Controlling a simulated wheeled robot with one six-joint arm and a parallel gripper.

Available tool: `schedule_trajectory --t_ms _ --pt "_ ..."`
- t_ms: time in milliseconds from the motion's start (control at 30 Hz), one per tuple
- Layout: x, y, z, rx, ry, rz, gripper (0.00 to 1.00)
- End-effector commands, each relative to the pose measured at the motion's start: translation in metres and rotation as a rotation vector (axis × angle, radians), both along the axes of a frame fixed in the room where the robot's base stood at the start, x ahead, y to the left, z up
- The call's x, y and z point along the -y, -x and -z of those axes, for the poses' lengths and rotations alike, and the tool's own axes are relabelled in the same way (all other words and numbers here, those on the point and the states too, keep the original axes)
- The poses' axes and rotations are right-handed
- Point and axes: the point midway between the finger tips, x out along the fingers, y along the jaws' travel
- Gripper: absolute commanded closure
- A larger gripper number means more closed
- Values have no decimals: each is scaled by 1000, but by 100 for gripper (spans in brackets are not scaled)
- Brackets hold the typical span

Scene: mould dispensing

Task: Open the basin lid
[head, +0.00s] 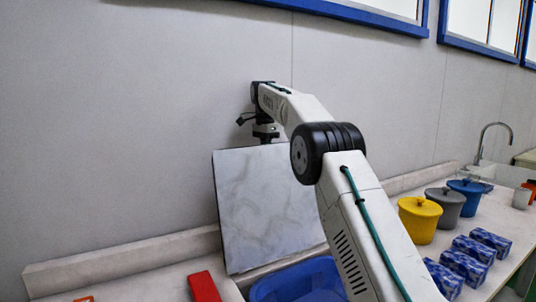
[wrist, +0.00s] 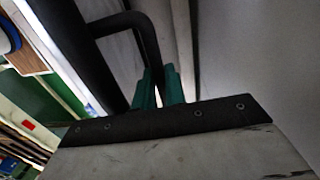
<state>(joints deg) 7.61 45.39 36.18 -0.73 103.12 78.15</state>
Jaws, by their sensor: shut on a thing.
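The basin lid (head: 262,205) is a grey-white marbled square panel. In the head view it stands steeply raised near the wall, above the back of the blue basin (head: 298,282). My gripper (head: 266,134) is at the lid's top edge. In the wrist view the lid (wrist: 190,157) fills the bottom, with a screwed black strip (wrist: 165,122) along its edge. The teal fingers of my gripper (wrist: 159,92) are shut at this edge beside a bent black bar (wrist: 125,22). The exact grip point is partly hidden behind the strip.
A red block (head: 204,287) lies on the counter left of the basin. To the right stand a yellow pot (head: 419,222), a grey pot (head: 446,203) and a blue pot (head: 467,200), with several blue boxes (head: 462,266) in front. A faucet (head: 482,150) stands farther right. The wall is close behind.

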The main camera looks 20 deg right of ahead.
Motion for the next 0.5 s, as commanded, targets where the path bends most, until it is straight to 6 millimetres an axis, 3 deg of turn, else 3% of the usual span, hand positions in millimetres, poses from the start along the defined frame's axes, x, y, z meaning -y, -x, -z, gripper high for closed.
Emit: schedule_trajectory --t_ms 433,467,500 --pt "1 -6 -4 26 5 0 100" --pt "1 -6 -4 26 5 0 79" --pt "1 -6 -4 26 5 0 68"
